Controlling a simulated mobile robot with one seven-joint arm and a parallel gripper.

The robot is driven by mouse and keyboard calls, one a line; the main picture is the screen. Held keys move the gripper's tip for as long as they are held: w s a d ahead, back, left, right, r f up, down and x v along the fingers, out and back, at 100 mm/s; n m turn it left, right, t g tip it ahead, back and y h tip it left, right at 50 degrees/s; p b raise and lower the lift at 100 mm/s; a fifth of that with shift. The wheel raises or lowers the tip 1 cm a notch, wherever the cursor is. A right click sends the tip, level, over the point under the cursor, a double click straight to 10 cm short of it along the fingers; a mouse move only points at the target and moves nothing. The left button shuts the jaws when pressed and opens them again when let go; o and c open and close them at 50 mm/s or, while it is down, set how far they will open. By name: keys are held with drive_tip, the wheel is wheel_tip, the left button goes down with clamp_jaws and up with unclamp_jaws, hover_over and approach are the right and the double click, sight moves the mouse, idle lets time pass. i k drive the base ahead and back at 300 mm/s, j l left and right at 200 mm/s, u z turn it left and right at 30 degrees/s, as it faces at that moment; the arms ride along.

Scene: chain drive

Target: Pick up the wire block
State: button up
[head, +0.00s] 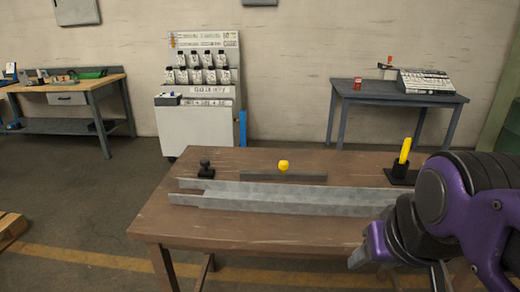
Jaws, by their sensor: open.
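I cannot tell for sure which thing is the wire block. On the brown table, a small yellow piece (283,165) sits at a dark grey bar (255,175) near the back edge. A black block with a round knob (206,170) stands at the back left. A yellow upright cylinder (405,150) stands on a black base (402,177) at the back right. My gripper (440,276) is at the lower right, over the table's front right, partly cut off by the frame's edge and apart from these things. It is open; nothing shows between its fingers.
A long grey metal channel (290,198) lies across the brown table (220,230), between its front edge and the small parts. Front table space is clear. Behind stand a white bottle rack (200,125), a workbench (70,90) and a grey table (390,93).

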sight(206, 173)
drive_tip(key=i+j+u, duration=0.1)
drive_tip(key=j+u, duration=0.3)
drive_tip(key=i+j+u, duration=0.15)
drive_tip(key=j+u, duration=0.25)
drive_tip(key=i+j+u, duration=0.2)
drive_tip(key=j+u, duration=0.15)
drive_tip(key=i+j+u, duration=0.2)
drive_tip(key=j+u, duration=0.2)
drive_tip(key=i+j+u, duration=0.25)
drive_tip(key=u, duration=0.15)
drive_tip(key=i+j+u, duration=0.25)
drive_tip(key=i, duration=0.2)
drive_tip(key=i+j+u, duration=0.25)
drive_tip(key=i, duration=0.2)
drive_tip(key=i+z, duration=0.85)
drive_tip(key=i+l+z, duration=0.1)
drive_tip(key=i+z, duration=0.35)
drive_tip(key=z, duration=0.25)
drive_tip(key=i+z, duration=0.35)
drive_tip(key=k+j, duration=0.05)
drive_tip(key=k, duration=0.05)
